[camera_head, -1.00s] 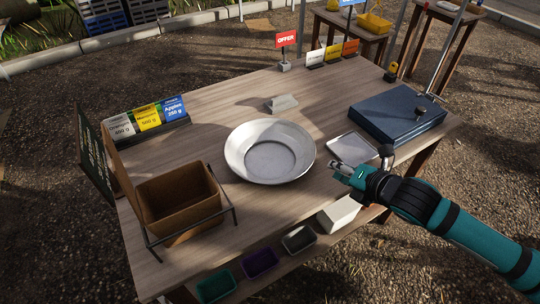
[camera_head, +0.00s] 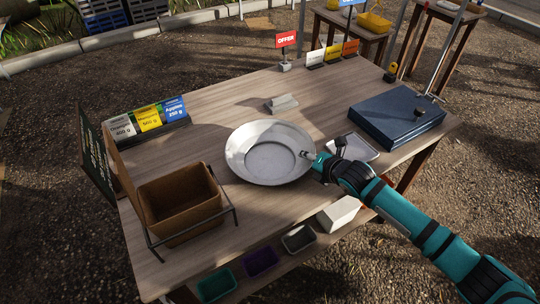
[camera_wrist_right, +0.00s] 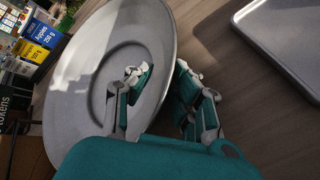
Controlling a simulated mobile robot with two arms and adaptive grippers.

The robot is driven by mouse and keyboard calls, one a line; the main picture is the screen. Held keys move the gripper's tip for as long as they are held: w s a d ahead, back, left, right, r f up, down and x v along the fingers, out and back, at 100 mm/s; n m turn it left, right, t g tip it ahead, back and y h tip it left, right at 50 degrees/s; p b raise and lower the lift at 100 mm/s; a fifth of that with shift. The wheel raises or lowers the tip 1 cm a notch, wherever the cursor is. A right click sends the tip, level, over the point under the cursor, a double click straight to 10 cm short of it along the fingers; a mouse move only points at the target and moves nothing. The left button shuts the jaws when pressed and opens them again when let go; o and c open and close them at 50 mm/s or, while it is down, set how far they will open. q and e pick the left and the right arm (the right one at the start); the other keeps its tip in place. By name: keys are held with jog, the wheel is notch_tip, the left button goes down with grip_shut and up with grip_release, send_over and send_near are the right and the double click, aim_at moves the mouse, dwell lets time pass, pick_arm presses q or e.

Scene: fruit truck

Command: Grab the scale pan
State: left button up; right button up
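The scale pan, a round light-grey metal dish (camera_head: 240,152), rests on the wooden table near its middle. In the right wrist view the pan (camera_wrist_right: 95,45) fills the left half. My right gripper (camera_head: 306,156) is at the pan's right rim. In the right wrist view my right gripper (camera_wrist_right: 163,80) is open, with one finger over the inside of the pan and the other outside the rim. The rim runs between the fingers, and a gap shows. Whether either finger touches the rim is unclear. My left gripper is not in view.
A grey tray (camera_head: 370,154) lies right of the pan, partly behind my right gripper. A blue case (camera_head: 390,115) is at the right. A brown box (camera_head: 165,235) is at the left front. A small grey block (camera_head: 281,103) stands behind the pan.

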jog(key=shift+w+a+f, duration=0.3)
jog(key=shift+w+f, duration=0.05)
jog(key=shift+w, duration=0.1)
grip_shut()
jog(key=shift+r, duration=0.2)
